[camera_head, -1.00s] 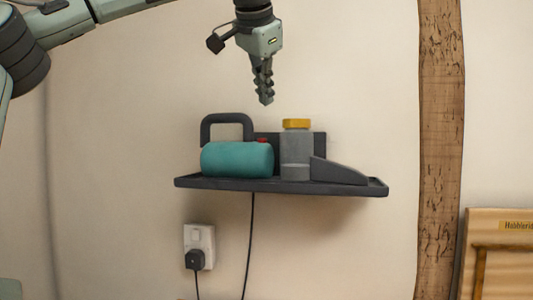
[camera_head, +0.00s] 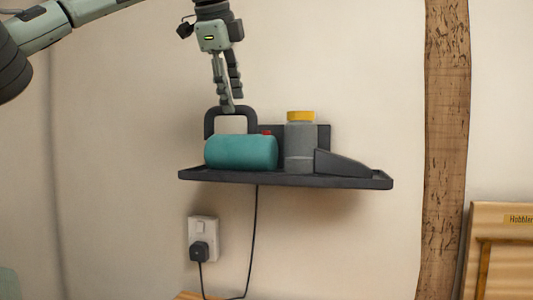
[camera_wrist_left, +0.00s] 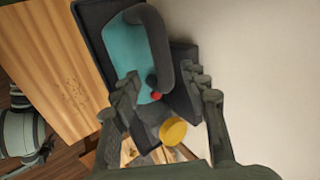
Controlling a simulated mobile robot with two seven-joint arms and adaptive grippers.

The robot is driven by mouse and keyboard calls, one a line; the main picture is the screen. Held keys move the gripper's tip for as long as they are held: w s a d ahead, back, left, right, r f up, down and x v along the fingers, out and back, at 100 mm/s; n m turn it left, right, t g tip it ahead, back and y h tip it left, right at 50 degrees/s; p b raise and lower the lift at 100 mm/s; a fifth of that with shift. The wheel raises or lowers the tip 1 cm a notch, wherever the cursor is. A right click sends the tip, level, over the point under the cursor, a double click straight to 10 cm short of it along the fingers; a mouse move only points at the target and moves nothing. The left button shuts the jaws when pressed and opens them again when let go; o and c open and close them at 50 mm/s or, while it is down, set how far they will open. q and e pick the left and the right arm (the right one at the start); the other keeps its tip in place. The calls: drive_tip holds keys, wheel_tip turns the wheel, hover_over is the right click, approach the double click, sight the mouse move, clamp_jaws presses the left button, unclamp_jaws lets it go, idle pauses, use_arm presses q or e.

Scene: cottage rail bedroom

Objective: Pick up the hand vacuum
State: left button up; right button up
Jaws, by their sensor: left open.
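The hand vacuum has a teal body (camera_head: 240,152), a dark looped handle (camera_head: 209,122), a small red button and a grey canister with a yellow cap (camera_head: 301,116). It rests on a dark wall shelf (camera_head: 345,181). My left gripper (camera_head: 229,108) points down, open, with its fingertips at the top of the handle in the head view. In the left wrist view the fingers (camera_wrist_left: 165,82) are spread, with the handle (camera_wrist_left: 157,45) beyond and between them. I cannot tell whether they touch it. The right gripper is not in view.
A wall socket (camera_head: 203,229) with a plug and a hanging cable is below the shelf. A wooden post (camera_head: 447,140) stands to the right, and a wooden panel (camera_head: 510,250) at lower right. A wooden surface (camera_wrist_left: 60,75) lies below the shelf.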

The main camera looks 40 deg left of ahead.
sight(237, 109)
use_arm(q)
drive_tip(key=x, duration=0.4)
drive_tip(key=shift+w+a+f, duration=0.1)
drive_tip(key=shift+w, duration=0.2)
clamp_jaws()
